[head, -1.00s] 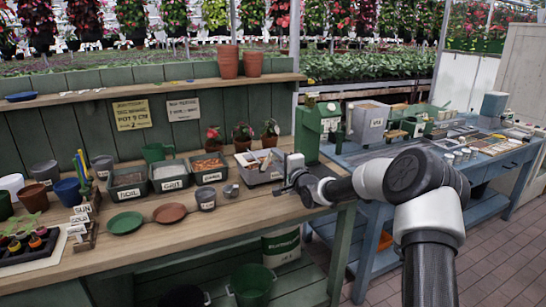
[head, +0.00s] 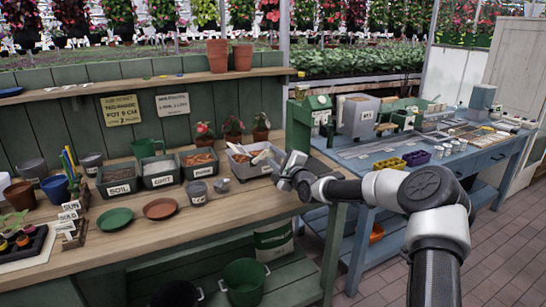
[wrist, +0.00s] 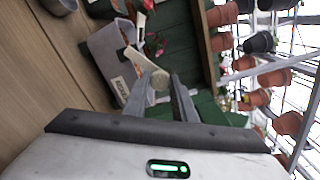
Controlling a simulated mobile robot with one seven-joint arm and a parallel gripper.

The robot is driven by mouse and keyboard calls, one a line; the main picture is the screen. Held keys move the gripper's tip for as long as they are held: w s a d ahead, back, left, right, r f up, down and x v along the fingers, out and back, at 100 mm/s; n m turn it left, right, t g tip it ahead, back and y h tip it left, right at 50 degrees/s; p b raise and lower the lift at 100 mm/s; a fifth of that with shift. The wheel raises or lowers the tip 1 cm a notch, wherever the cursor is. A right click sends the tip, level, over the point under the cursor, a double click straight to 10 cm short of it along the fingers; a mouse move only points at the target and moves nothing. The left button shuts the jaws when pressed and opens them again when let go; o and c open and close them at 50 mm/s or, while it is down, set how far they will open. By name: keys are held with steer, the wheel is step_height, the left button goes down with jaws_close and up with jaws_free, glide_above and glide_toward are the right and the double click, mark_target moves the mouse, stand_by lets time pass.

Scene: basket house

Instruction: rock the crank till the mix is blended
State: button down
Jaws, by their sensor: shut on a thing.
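A grey mixing tub (head: 240,168) with a label stands at the right end of the wooden bench. A pale crank (head: 262,157) slants up over its right side. In the wrist view the tub (wrist: 106,50) shows its label, and the crank's pale round knob (wrist: 160,80) sits between the finger ends. My gripper (head: 278,176) is at the tub's right side, tilted; its fingers (wrist: 162,82) are shut on the knob. How well the mix inside is blended cannot be made out.
Labelled soil (head: 118,187) and grit (head: 160,180) bins stand left of the tub, with a green saucer (head: 115,219) and a brown saucer (head: 159,208) in front. Small potted plants (head: 233,128) stand close behind. A blue table (head: 360,163) with a green machine (head: 302,122) lies to the right.

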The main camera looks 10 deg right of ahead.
steer(key=c, duration=1.5)
jaws_free()
steer(key=shift+o, duration=0.2)
steer(key=p+v, duration=0.1)
steer(key=v, duration=1.6)
steer(key=shift+s+p, duration=0.2)
steer(key=shift+p, duration=0.15)
